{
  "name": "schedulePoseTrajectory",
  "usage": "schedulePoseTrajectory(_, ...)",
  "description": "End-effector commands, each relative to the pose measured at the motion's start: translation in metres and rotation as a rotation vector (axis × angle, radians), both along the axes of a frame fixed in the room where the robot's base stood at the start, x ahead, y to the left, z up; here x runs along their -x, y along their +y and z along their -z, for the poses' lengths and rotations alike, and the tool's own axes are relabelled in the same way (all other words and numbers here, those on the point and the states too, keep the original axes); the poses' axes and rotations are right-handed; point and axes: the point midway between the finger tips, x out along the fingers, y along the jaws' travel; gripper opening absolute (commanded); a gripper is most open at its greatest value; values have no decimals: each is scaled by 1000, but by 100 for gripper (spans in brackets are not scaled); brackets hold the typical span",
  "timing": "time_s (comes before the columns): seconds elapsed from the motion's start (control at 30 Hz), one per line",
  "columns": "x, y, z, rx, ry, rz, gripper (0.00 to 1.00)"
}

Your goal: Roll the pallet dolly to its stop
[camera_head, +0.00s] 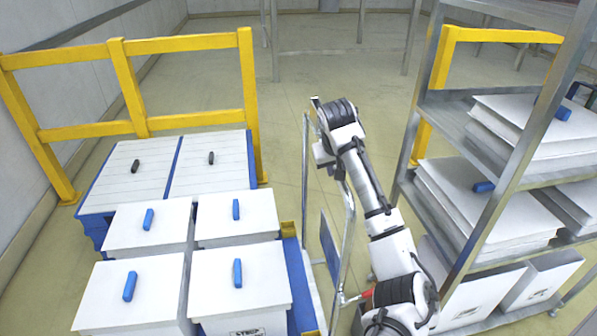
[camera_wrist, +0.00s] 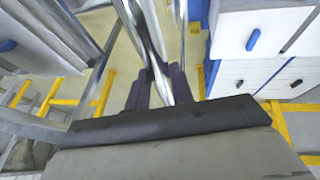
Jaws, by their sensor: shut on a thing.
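The pallet dolly has a blue deck (camera_head: 300,285) at the lower middle of the head view, with a yellow corner piece. Several white lidded boxes with blue handles (camera_head: 240,275) stand over it and hide most of the deck. A bent silver tube push handle (camera_head: 350,225) rises at the dolly's right side. My gripper (camera_head: 325,162) is at the upper part of this handle. In the wrist view my gripper's dark fingers (camera_wrist: 166,88) are shut on the silver tube (camera_wrist: 152,35), which runs up between them.
Behind the dolly, white lids with black handles (camera_head: 175,165) sit on a blue base against a yellow guard rail (camera_head: 130,85). A metal rack (camera_head: 440,115) with stacked white lids stands close on the right. Open floor (camera_head: 290,110) lies beyond my gripper.

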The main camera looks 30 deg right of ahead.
Motion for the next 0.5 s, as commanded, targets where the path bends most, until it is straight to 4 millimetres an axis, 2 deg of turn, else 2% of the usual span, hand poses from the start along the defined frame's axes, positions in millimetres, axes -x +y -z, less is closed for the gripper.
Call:
schedulePoseTrajectory(0.03, 7, -18, -2, -3, 3, 17, 0)
schedulePoseTrajectory(0.2, 16, -51, -1, -7, 5, 8, 0)
schedulePoseTrajectory(0.5, 22, -85, 2, -10, 6, -11, 0)
